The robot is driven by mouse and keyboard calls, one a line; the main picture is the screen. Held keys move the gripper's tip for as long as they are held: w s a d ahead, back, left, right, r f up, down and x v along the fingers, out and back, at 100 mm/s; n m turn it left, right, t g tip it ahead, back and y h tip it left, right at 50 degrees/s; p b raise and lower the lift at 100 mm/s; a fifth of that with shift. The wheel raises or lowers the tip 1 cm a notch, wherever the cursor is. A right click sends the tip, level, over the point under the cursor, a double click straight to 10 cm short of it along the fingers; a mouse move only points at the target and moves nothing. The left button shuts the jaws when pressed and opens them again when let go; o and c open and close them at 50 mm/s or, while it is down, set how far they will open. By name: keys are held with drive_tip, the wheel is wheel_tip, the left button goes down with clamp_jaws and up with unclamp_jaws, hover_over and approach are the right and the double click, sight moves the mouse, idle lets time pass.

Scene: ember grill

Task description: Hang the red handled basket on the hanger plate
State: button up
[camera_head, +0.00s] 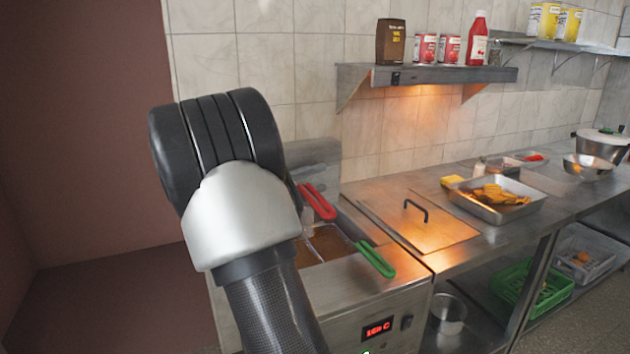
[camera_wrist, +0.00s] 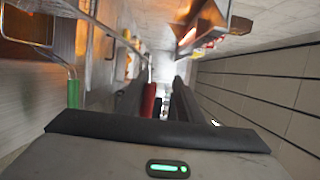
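The red handle (camera_head: 318,202) of a basket stands up at the back left of the fryer in the head view; the basket body is mostly hidden by my arm. A second basket has a green handle (camera_head: 376,259), nearer the front. In the wrist view my gripper (camera_wrist: 162,87) is open, its two dark fingers apart. The red handle (camera_wrist: 149,101) shows between them, closer to the left finger; I cannot tell whether they touch. The green handle (camera_wrist: 73,94) is outside, to the left. A steel plate (camera_head: 318,156) on the wall behind the fryer may be the hanger plate.
A wall shelf (camera_head: 440,75) with cans and bottles hangs above. A lidded counter section (camera_head: 418,225) lies right of the fryer, with a food tray (camera_head: 500,211) beyond. A reddish-brown wall (camera_head: 80,120) stands at left.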

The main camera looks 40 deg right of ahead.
drive_tip(key=s+a, duration=0.1)
drive_tip(key=a, duration=1.6)
drive_tip(key=shift+s+a, duration=0.2)
drive_tip(key=w+a+r+n+t+y, duration=0.4)
drive_tip(key=w+r+n+t+y, duration=0.4)
drive_tip(key=n+t, duration=0.25)
drive_tip(key=s+a+r+n+t+y, duration=0.1)
drive_tip(key=s+a+n+t+y, duration=0.25)
drive_tip(key=a+n+y, duration=0.7)
drive_tip(key=s+a+f+n+g+y, duration=0.1)
drive_tip(key=s+a+f+n+g, duration=0.15)
drive_tip(key=s+n, duration=0.2)
drive_tip(key=s+a+f+n+g+y, duration=0.1)
drive_tip(key=s+a+f+n+g, duration=0.1)
drive_tip(key=s+a+n, duration=0.3)
drive_tip(key=s+d+f+n+g+h, duration=0.1)
drive_tip(key=s+d+f+n+g, duration=0.2)
drive_tip(key=s, duration=0.6)
drive_tip(key=s+d+f+n+g+h, duration=0.1)
drive_tip(key=s+d+f+n+g, duration=0.15)
drive_tip(key=s+f, duration=0.45)
wheel_tip(320, 180, up, 15)
drive_tip(key=s+d+p, duration=0.1)
drive_tip(key=s+p, duration=0.1)
drive_tip(key=p, duration=1.2)
drive_tip(key=shift+s+r+m, duration=0.15)
drive_tip(key=shift+s+m, duration=0.1)
drive_tip(key=shift+m, duration=0.15)
